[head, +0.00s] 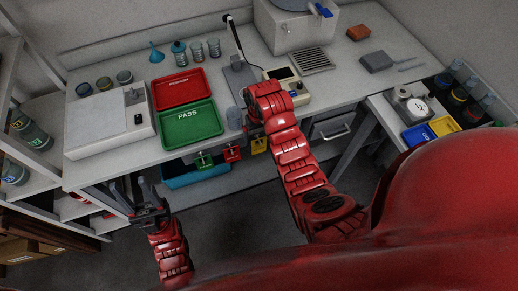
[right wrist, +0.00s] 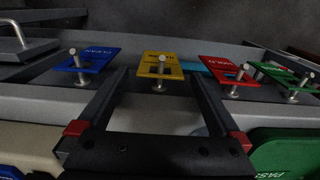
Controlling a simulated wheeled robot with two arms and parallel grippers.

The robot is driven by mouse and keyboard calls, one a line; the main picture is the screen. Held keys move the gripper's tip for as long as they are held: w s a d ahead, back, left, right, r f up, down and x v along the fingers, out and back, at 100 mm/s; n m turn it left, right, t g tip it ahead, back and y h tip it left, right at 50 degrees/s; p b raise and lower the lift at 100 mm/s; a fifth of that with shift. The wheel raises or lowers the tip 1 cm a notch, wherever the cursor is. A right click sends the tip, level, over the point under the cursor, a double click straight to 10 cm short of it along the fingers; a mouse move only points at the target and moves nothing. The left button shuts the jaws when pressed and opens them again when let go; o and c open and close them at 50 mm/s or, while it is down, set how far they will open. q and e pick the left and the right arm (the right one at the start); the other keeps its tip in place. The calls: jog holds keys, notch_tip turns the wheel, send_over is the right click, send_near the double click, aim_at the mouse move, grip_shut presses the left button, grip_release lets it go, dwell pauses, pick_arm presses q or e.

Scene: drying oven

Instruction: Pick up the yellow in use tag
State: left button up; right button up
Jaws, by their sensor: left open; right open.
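The yellow tag (right wrist: 152,66) hangs on a metal peg (right wrist: 160,70) on the bench's front edge; its lettering is too small to read. In the head view the yellow tag (head: 259,145) shows just below the edge, beside my right arm. My right gripper (right wrist: 157,76) is open and empty. Its two fingers reach toward the yellow tag, one to each side of it in the picture; I cannot tell whether they touch it. In the head view the fingers are mostly hidden by the arm. My left gripper (head: 149,199) is open and empty, low in front of the bench.
A blue tag (right wrist: 92,59) hangs left of the yellow one; a red tag (right wrist: 226,68) and a green tag (right wrist: 282,72) hang right. A green PASS tray (head: 191,124) and a red tray (head: 180,88) lie on the bench. A drawer handle (head: 335,132) is near my right arm.

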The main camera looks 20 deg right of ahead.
aim_at(259, 139)
notch_tip(259, 139, down, 3)
jog(key=shift+s+p, duration=0.1)
jog(key=shift+p, duration=0.9)
jog(key=shift+f, duration=0.95)
jog(key=shift+c, duration=0.3)
jog(key=c, duration=1.2)
